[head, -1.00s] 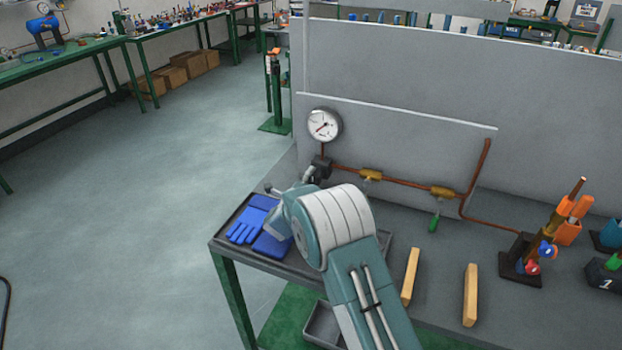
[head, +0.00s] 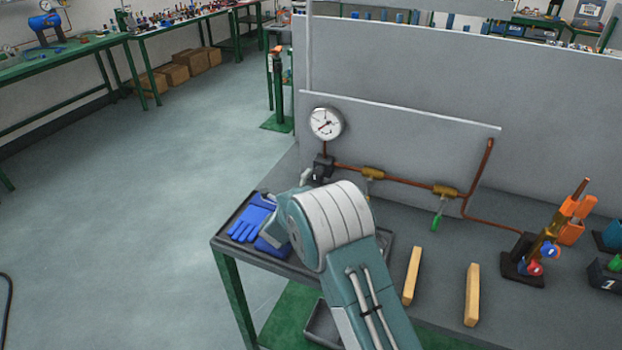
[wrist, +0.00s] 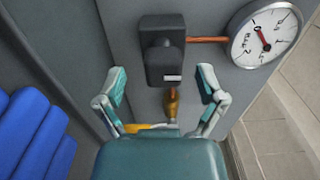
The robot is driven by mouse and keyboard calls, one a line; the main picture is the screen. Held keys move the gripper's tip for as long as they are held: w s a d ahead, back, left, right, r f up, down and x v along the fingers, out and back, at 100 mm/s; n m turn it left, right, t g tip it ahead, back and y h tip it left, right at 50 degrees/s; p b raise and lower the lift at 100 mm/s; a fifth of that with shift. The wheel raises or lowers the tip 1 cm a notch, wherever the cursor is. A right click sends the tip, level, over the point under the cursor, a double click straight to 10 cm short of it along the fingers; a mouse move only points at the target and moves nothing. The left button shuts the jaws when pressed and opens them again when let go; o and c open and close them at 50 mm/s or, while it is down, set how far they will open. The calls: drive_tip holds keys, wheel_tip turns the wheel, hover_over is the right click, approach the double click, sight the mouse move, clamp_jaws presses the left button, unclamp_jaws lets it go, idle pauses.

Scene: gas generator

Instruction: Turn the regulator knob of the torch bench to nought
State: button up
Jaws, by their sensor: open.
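The black regulator (head: 323,167) sits on the copper pipe under a round white gauge (head: 326,123), at the left of the torch bench's upright panel. In the wrist view its block-like black knob (wrist: 165,62) has a white mark on its lower edge. The gauge (wrist: 265,34) is at the upper right there, with a dark needle and a red part at its centre. My gripper (wrist: 163,86) is open. Its two fingers stand apart to the left and right, just short of the knob, with no contact visible. In the head view my arm hides most of the gripper.
Brass valves (head: 373,174) and a green-handled one (head: 437,223) sit along the pipe to the right. Blue gloves (head: 252,219) lie in a dark tray at left. Two wooden blocks (head: 472,295) and a torch stand (head: 525,265) occupy the bench's right side. Open floor lies left.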

drive_tip(key=v, duration=0.9)
drive_tip(key=shift+s+a+f, duration=0.1)
drive_tip(key=shift+a, duration=0.2)
